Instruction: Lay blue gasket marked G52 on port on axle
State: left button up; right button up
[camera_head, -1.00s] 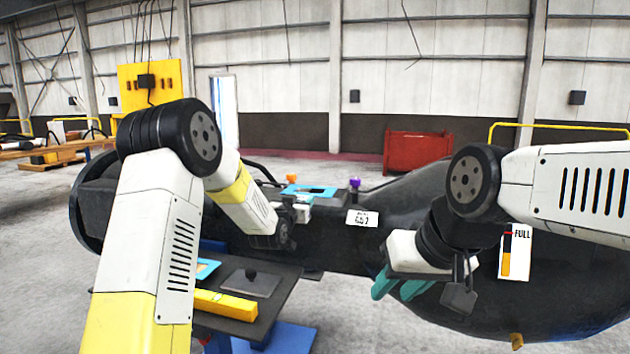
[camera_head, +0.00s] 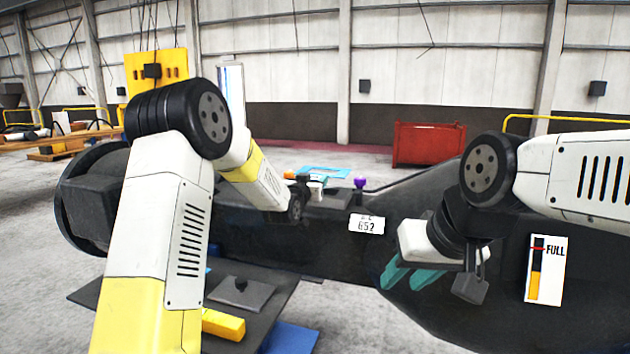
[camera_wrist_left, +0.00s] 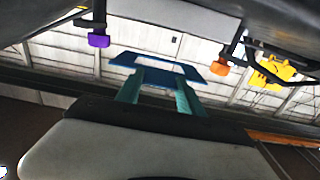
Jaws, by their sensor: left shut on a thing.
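My left gripper (camera_head: 316,184) is shut on a blue gasket (camera_head: 325,172), a flat frame with an open middle. In the left wrist view, which looks upside down, the teal fingers of my left gripper (camera_wrist_left: 160,92) hold the gasket (camera_wrist_left: 160,66) by one edge, apart from the dark casting. The gasket is above the dark axle (camera_head: 300,243), between an orange knob (camera_head: 289,174) and a purple knob (camera_head: 360,183). The port itself is not clearly seen. A white label (camera_head: 366,224) on the axle reads about G52. My right gripper (camera_head: 410,276) is open and empty before the axle.
A dark table (camera_head: 150,295) at the lower left bears a grey plate with a knob (camera_head: 241,292) and a yellow bar (camera_head: 222,324). A FULL gauge (camera_head: 545,270) is on the casting at right. A red bin (camera_head: 428,145) stands behind.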

pick_arm(q)
send_over(314, 212)
jog(key=shift+w+f, duration=0.1)
jog(key=shift+f, duration=2.55)
jog(key=shift+f, duration=0.75)
jog(key=o, duration=1.4)
